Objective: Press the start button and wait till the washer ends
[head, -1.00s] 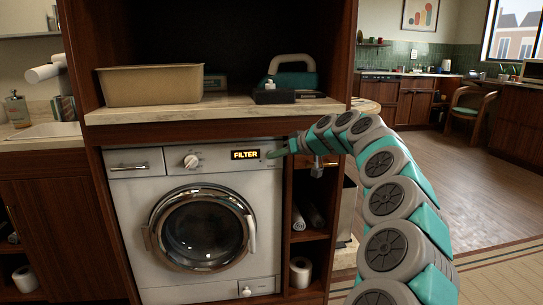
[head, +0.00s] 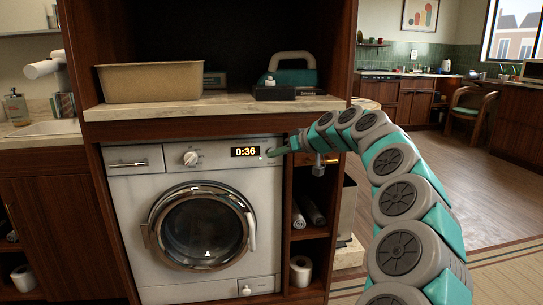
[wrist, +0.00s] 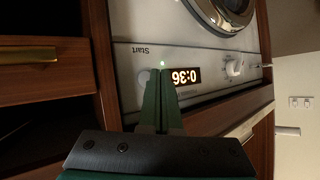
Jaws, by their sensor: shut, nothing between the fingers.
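The white washer (head: 150,185) stands under the counter with its round door (head: 203,228) closed. Its display (head: 245,152) reads 0:36 in lit digits, and the display also shows upside down in the wrist view (wrist: 186,76). A "Start" label (wrist: 140,50) is on the panel, with a small lit spot (wrist: 163,64) near it. My gripper (head: 271,153) is shut and empty, its tips at the panel's right end just beside the display. In the wrist view the gripper tips (wrist: 160,74) lie close to the lit spot. I cannot tell whether they touch the panel.
A round knob (head: 190,158) and a drawer (head: 134,160) are left of the display. Open shelves with rolled towels (head: 310,210) and a paper roll (head: 300,271) are right of the washer. A tan bin (head: 150,83) sits on the counter above. The floor at right is clear.

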